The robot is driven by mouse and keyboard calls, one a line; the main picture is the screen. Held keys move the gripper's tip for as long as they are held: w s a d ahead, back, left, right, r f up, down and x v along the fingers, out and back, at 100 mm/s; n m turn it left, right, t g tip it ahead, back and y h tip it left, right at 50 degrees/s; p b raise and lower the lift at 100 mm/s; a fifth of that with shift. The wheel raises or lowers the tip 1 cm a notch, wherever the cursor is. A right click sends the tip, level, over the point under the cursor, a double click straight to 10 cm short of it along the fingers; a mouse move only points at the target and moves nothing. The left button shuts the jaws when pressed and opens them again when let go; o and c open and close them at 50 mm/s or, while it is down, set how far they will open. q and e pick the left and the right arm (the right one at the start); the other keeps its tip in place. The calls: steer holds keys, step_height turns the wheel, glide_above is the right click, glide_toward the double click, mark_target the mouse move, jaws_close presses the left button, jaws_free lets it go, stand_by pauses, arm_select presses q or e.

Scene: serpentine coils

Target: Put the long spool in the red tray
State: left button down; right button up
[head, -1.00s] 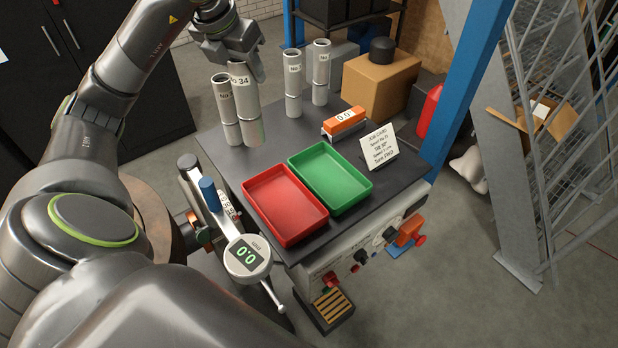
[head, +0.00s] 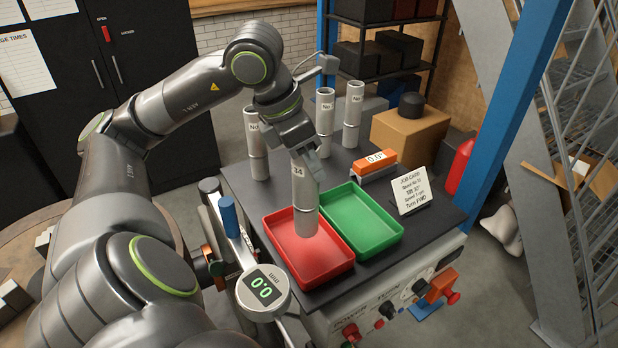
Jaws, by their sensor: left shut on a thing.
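My left gripper (head: 304,158) is shut on the upper part of a pale grey spool (head: 306,205) with "34" on its label. The spool is upright over the red tray (head: 318,275), its lower end within the tray's outline. I cannot tell whether it touches the tray floor. The rest of the red tray is empty. Three similar upright spools stand farther back: one at the left (head: 256,150) and two at the back, (head: 325,120) and (head: 352,115). My right gripper is not in view.
An empty green tray (head: 365,225) adjoins the red one on the right. Behind it are an orange gauge block (head: 376,162) and a white job card (head: 411,190). A round dial reading 0.0 (head: 263,290) stands at the front left. A blue post (head: 490,110) rises at right.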

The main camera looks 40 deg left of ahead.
mark_target(309, 181)
arm_select(q)
steer(key=shift+f, duration=2.5)
steer(key=shift+f, duration=0.1)
steer(key=c, duration=0.8)
jaws_free()
steer(key=shift+o, duration=0.2)
